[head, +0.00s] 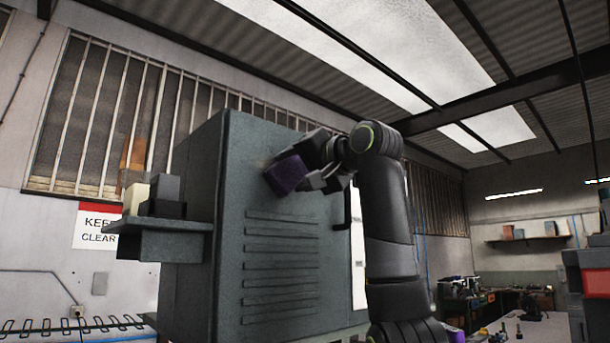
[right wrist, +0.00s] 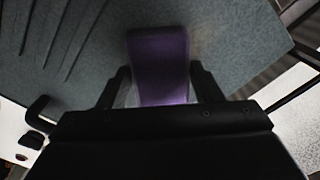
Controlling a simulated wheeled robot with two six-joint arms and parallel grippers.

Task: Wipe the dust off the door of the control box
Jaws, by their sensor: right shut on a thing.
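The control box (head: 192,290) is a tall grey-green cabinet. Its door (head: 285,230) faces me, with a row of horizontal louvres and a black handle (head: 345,212) on its right side. My right gripper (head: 305,170) is shut on a purple block-shaped wiper (head: 287,175), held against or very close to the upper door. In the right wrist view the wiper (right wrist: 160,65) sits between both fingers, with the door surface (right wrist: 230,50) behind it. A faint brownish dust patch shows beside the wiper on the door. My left gripper is not in view.
A grey shelf (head: 165,226) juts from the box's left side, with small dark and pale blocks on it. A red-and-black machine (head: 590,285) stands at the far right. A cluttered workbench (head: 520,328) is behind at lower right.

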